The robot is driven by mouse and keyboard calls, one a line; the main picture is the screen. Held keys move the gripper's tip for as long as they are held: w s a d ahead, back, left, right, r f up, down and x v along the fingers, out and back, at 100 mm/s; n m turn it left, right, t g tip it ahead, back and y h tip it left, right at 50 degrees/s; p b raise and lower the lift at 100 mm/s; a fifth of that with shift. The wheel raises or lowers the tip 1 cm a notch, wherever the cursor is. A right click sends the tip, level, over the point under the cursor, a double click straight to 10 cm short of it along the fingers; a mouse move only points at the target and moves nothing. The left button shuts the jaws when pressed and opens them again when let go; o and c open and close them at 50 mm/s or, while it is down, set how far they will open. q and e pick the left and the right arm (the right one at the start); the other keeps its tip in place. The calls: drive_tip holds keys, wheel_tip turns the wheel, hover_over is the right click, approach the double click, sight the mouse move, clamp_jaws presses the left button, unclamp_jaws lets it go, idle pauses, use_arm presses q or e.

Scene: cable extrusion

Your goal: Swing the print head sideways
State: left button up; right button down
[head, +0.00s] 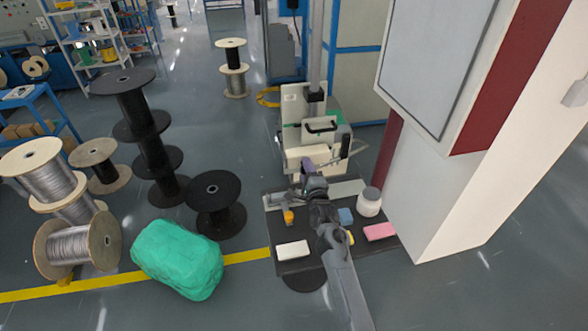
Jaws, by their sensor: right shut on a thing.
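The print head, as far as I can tell, is the white and green unit (292,105) on the upright grey post, with a black handle (322,126) on its front. My right gripper (308,168) reaches up from the bottom of the head view to the lower front of this unit. It is shut on a small part there, which looks like part of the print head. The fingers and wrist hide most of the held part. My left gripper is not in view.
Below the unit, a dark mat (277,226) bears a white block (292,250), a pink block (380,231) and a white jar (369,202). A large white and red cabinet (430,190) stands close on the right. Cable spools and a green bundle (178,258) stand left.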

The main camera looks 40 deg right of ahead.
drive_tip(key=shift+r, duration=0.2)
idle(0.3)
drive_tip(key=c, duration=0.7)
unclamp_jaws()
drive_tip(key=shift+d, duration=0.1)
drive_tip(key=shift+f, duration=0.1)
drive_tip(key=shift+s, duration=0.15)
